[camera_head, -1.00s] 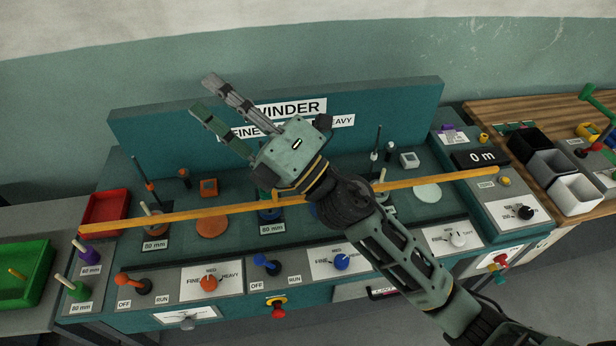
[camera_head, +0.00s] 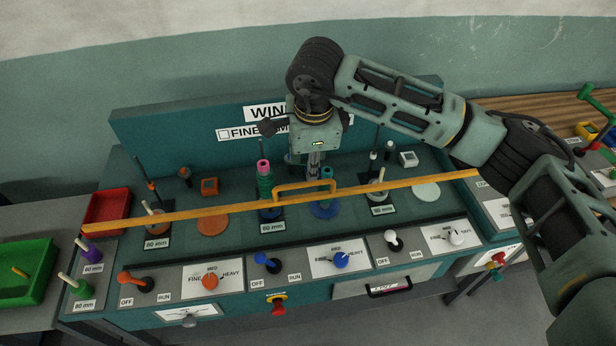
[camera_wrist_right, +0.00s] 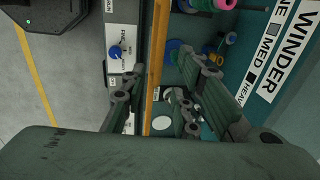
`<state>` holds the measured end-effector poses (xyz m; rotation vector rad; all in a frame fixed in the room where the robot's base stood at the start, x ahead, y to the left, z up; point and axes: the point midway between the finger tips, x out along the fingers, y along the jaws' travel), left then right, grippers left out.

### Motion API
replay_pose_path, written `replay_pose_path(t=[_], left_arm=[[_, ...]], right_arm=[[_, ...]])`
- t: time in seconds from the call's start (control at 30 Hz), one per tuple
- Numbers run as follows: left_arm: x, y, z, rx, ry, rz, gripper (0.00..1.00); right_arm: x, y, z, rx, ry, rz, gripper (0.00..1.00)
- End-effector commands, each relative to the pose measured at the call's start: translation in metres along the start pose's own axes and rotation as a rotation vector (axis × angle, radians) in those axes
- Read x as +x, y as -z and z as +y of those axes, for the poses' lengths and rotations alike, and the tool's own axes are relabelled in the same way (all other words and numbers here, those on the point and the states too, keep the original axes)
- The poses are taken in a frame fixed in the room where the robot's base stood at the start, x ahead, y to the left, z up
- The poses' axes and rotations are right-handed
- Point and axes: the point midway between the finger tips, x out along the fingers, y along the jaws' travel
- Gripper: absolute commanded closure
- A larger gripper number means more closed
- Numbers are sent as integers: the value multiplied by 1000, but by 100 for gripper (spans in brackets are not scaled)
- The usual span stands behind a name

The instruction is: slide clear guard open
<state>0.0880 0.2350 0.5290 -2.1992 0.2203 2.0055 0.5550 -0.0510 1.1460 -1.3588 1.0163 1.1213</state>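The clear guard shows as a long orange edge bar (camera_head: 420,183) across the front of the winder, with a raised orange handle (camera_head: 305,187) near its middle. The transparent panel itself is hard to make out. My right gripper (camera_head: 314,172) points down just above and behind the handle. In the right wrist view, the bar (camera_wrist_right: 153,60) runs between the spread fingers of my right gripper (camera_wrist_right: 172,50), which is open. I cannot tell whether a finger touches the bar or handle. My left gripper is in no view.
Behind the bar stand a pink and green spool stack (camera_head: 264,178), a blue spool (camera_head: 326,188) and thin posts. Knobs and levers line the front panel (camera_head: 210,281). A red tray (camera_head: 106,212) and green tray (camera_head: 25,268) stand at left. A wooden bench (camera_head: 530,102) is at right.

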Motion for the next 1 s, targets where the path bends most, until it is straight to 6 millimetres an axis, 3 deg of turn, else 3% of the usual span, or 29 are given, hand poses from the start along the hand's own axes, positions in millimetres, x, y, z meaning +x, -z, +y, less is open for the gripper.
replay_pose_path(t=[0.2,0.5,0.8,1.0], left_arm=[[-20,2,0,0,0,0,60],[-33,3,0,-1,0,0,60],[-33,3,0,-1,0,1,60],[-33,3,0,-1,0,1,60]], right_arm=[[32,-2,2,1,-9,-4,72],[67,-2,2,0,-5,-7,72],[71,-3,2,-1,-3,-7,72],[71,-3,2,-1,-4,-8,90]])
